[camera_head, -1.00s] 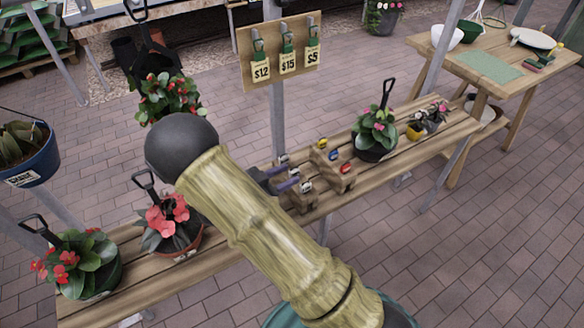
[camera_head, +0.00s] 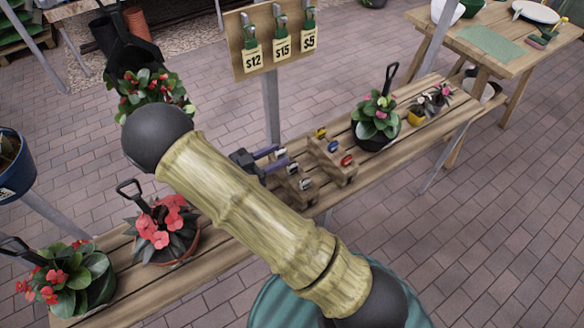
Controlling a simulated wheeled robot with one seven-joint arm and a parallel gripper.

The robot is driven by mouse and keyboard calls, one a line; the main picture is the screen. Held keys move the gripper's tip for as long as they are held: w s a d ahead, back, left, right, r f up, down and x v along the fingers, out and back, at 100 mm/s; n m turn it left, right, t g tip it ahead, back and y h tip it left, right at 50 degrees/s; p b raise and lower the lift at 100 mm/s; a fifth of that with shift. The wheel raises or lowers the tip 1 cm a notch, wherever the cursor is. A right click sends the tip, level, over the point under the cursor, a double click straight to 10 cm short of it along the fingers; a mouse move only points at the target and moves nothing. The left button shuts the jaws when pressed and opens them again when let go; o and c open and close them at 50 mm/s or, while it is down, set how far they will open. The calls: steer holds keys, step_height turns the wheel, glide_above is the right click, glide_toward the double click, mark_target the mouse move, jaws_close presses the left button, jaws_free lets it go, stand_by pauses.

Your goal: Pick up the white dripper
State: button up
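A low wooden stand (camera_head: 300,194) on the long slatted table carries small pale drippers. One white-looking dripper (camera_head: 306,184) is at its front end and another pale one (camera_head: 293,168) sits behind it; their exact shades are hard to tell. My gripper (camera_head: 281,156) is just left of this stand, at its back end, partly hidden behind my bamboo-like arm. Its two purple fingers point right and look apart, with nothing clearly held. Whether a finger touches a dripper I cannot tell.
A second stand (camera_head: 340,174) close on the right holds yellow, blue and red drippers. Potted plants (camera_head: 377,118) stand farther right, and red-flowered pots (camera_head: 165,232) at the left. A post with a price board (camera_head: 277,46) rises behind. The slatted table (camera_head: 225,262) has bare room in front.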

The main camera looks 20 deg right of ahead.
glide_toward(297, 169)
steer(key=w+d+r, duration=0.2)
steer(key=d, duration=0.1)
steer(key=shift+d+f, duration=0.2)
steer(key=shift+d, duration=0.25)
steer(key=shift+d, duration=0.1)
steer(key=p+x, duration=0.1)
steer(key=x, duration=0.5)
jaws_close()
